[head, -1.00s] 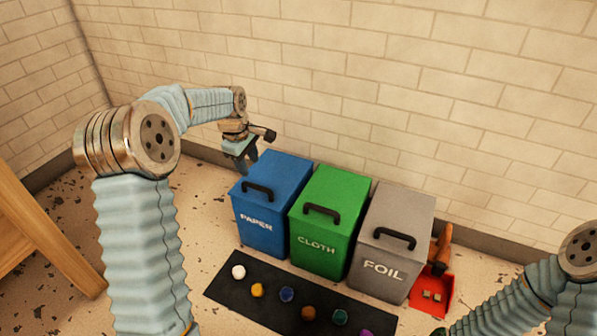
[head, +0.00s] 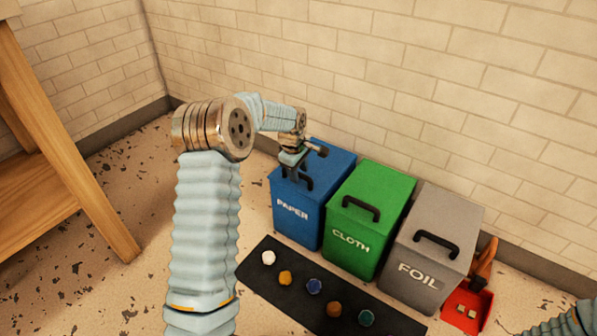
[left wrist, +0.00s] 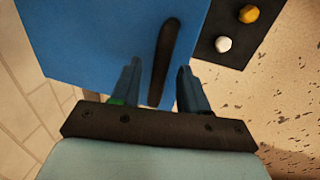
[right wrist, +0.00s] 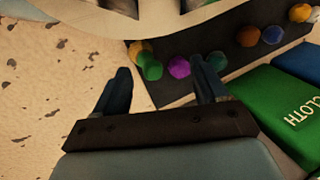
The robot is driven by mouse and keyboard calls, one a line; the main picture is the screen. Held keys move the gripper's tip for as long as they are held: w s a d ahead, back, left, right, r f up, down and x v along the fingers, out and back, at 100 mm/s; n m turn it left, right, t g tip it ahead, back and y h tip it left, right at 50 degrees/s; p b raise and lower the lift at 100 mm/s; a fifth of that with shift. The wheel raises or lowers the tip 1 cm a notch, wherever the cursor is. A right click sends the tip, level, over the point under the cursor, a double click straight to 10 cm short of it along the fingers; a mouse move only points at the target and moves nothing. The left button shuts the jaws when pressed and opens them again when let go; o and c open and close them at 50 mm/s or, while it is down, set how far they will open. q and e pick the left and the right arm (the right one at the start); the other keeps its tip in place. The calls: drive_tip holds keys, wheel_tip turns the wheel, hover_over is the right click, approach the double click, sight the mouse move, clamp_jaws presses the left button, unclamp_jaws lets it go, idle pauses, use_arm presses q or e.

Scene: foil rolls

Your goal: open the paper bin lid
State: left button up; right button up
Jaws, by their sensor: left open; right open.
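The blue paper bin (head: 297,217) stands at the left end of the row, its lid shut. Its black lid handle (head: 307,182) is partly hidden by my left gripper (head: 292,164) in the head view. In the left wrist view, the open fingers of my left gripper (left wrist: 158,85) sit one on each side of the black handle (left wrist: 165,60), above the blue lid (left wrist: 90,40); whether they touch it I cannot tell. My right gripper (right wrist: 162,85) is open and empty; in its view it is over the floor beside the dark mat.
The green cloth bin (head: 352,235) and grey foil bin (head: 420,270) stand to the right. A red dustpan (head: 467,307) lies beyond them. A dark mat (head: 250,272) with several coloured lumps lies in front. A wooden table (head: 60,150) is at left; a brick wall is behind.

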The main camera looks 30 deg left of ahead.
use_arm(q)
clamp_jaws()
idle(0.4)
